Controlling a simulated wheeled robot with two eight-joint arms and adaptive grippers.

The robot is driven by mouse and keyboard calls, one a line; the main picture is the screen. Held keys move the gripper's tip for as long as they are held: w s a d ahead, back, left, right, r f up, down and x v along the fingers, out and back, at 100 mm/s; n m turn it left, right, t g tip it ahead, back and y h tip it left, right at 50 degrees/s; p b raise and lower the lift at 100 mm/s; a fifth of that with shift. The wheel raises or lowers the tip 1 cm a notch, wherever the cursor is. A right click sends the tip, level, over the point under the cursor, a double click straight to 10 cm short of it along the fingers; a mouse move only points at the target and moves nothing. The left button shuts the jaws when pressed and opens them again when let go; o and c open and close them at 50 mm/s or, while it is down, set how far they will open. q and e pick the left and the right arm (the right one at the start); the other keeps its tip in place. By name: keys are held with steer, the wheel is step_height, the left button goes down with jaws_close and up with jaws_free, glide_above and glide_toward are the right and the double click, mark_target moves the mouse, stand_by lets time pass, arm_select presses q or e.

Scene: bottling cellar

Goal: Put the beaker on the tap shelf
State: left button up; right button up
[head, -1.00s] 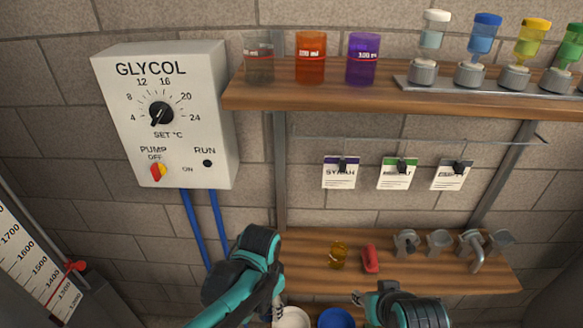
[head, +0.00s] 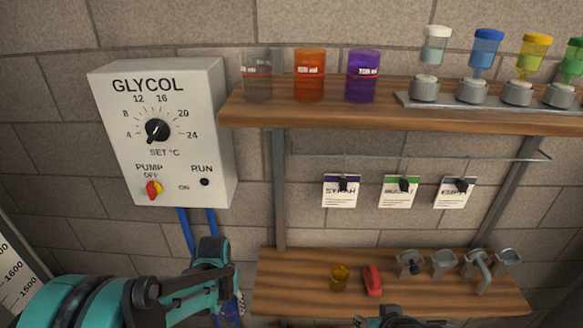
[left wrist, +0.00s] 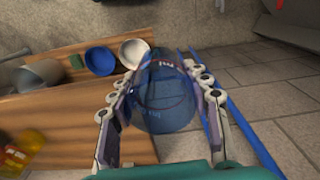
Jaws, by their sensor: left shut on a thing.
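A clear blue beaker (left wrist: 165,95) with markings is between the fingers of my left gripper (left wrist: 160,105), which is shut on it. In the head view my left gripper (head: 225,285) is at the lower left, and part of the blue beaker (head: 230,312) shows below it, mostly hidden. The tap shelf (head: 310,302) is the lower wooden shelf, with several metal taps (head: 445,264) at its right. The beaker is left of this shelf and apart from its top. My right gripper (head: 395,320) is partly in view at the bottom edge; its fingers are unclear.
An amber jar (head: 339,277) and a red object (head: 372,280) stand mid-shelf; bare wood lies to their left. The upper shelf (head: 300,114) holds grey, orange and purple beakers and several dispensers. A glycol box (head: 160,135) hangs left. The left wrist view shows blue (left wrist: 100,60) and white bowls (left wrist: 133,52).

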mark_target(231, 312)
arm_select(q)
step_height(231, 312, down, 10)
steer(key=b, duration=0.8)
steer(key=shift+r+b, duration=0.25)
steer(key=shift+b, duration=0.05)
arm_select(e)
step_height(231, 312, down, 10)
steer(key=shift+r, duration=0.2)
arm_select(q)
steer(key=shift+d+r, duration=0.1)
steer(key=r, duration=0.5)
steer(key=shift+w+r, duration=0.2)
steer(key=shift+r, duration=0.1)
arm_select(e)
steer(key=shift+s, duration=0.1)
steer(key=shift+c, duration=0.7)
arm_select(q)
steer(key=shift+s, duration=0.1)
arm_select(e)
steer(key=shift+d, duration=0.1)
